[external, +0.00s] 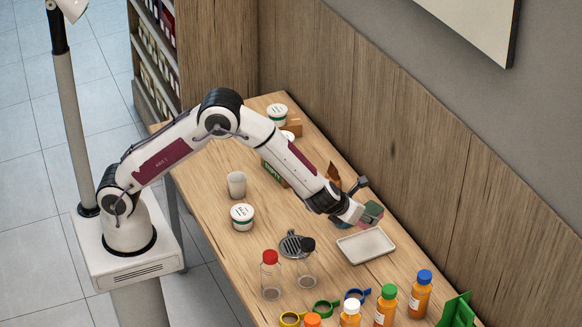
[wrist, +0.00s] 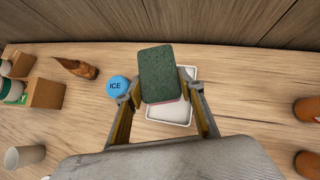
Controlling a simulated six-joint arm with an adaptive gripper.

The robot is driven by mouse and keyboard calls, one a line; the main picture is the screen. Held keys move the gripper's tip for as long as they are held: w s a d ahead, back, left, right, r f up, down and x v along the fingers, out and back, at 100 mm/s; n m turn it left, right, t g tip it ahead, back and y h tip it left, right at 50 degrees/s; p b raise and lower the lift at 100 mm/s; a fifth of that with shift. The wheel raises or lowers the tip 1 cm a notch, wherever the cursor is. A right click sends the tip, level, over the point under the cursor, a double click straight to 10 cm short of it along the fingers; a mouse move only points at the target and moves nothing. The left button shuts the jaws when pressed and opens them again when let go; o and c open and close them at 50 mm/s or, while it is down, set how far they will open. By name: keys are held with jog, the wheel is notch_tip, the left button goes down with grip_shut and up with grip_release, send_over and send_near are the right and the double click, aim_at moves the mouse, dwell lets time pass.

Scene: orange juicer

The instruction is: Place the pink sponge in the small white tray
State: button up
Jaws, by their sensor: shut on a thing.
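My gripper (external: 362,210) is shut on the sponge (external: 373,211), which has a dark green face and a pink underside. In the wrist view the green face of the sponge (wrist: 161,72) fills the space between the two fingers (wrist: 160,90), and a thin pink edge shows below it. The small white tray (external: 366,247) lies on the table, empty where it shows in the external view. The sponge is held above the table near the tray's back edge. In the wrist view it covers much of the tray (wrist: 176,113).
A blue-lidded ICE cup (wrist: 118,86) stands close beside the left finger. Several bottles (external: 388,304) and coloured rings (external: 326,309) stand at the front. A clear black-capped bottle (external: 307,266) is left of the tray. The wooden wall (external: 420,160) rises behind the table.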

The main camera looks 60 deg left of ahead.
jog(key=shift+d+n, duration=0.4)
jog(key=shift+n, duration=0.2)
jog(key=shift+f, duration=0.1)
send_over(368, 245)
jog(key=s+d, duration=0.1)
jog(key=s, duration=0.2)
jog(key=shift+d+f, duration=0.1)
jog(key=shift+f, duration=2.95)
jog(key=shift+f, duration=0.1)
jog(key=shift+f, duration=1.8)
jog(key=shift+f, duration=0.1)
jog(key=o, duration=0.5)
jog(key=shift+c, duration=0.2)
